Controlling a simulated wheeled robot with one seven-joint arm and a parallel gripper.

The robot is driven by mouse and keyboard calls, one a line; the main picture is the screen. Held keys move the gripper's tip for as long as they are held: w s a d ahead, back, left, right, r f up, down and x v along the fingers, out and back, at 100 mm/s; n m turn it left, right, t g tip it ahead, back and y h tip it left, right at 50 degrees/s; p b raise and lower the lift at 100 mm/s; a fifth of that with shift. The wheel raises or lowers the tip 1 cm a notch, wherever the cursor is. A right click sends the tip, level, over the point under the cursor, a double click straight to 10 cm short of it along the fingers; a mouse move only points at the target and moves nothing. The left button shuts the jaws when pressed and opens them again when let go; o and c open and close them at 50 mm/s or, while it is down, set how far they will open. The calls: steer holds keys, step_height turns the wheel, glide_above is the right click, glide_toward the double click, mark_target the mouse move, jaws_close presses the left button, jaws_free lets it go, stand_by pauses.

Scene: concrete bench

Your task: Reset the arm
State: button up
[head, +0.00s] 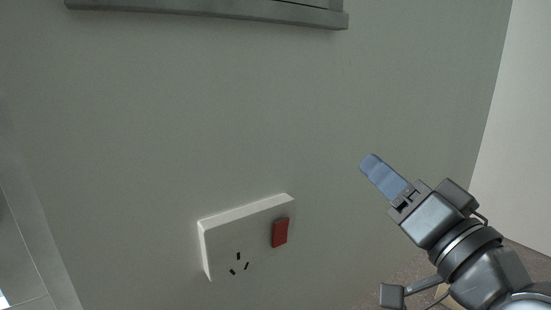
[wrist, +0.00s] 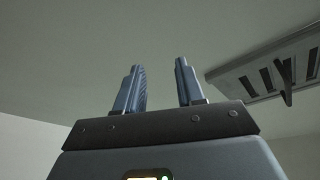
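My gripper (head: 374,166) is at the right of the head view, held in the air with its blue-grey fingers pointing up and to the left. In the wrist view the two fingers of my gripper (wrist: 160,80) stand apart with an empty gap between them. Nothing is held. In the head view the fingers overlap, so the gap does not show there.
A white wall socket (head: 222,242) with a red switch (head: 280,233) is on the grey-green wall (head: 200,120), left of my gripper and apart from it. A grey ledge or frame (head: 210,8) crosses the top. A slotted grey fixture (wrist: 270,70) shows in the wrist view.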

steer(key=s+d+f+m+g+h, duration=0.1)
steer(key=s+d+f+h, duration=0.15)
steer(key=s+f, duration=0.65)
steer(key=s+d+f+m+g+h, duration=0.1)
steer(key=s+f+h, duration=0.3)
steer(key=s+f, duration=0.6)
steer(key=s+d+f+n+g, duration=0.1)
steer(key=s+f+n, duration=0.1)
steer(key=s, duration=0.8)
steer(key=s+d+f+n+g, duration=0.1)
steer(key=s+d+f+n, duration=0.1)
steer(key=s, duration=0.8)
steer(key=shift+d+f+n+g+h, duration=0.15)
steer(key=shift+f+n+g+h, duration=0.3)
steer(key=shift+f, duration=0.45)
steer(key=shift+c, duration=0.4)
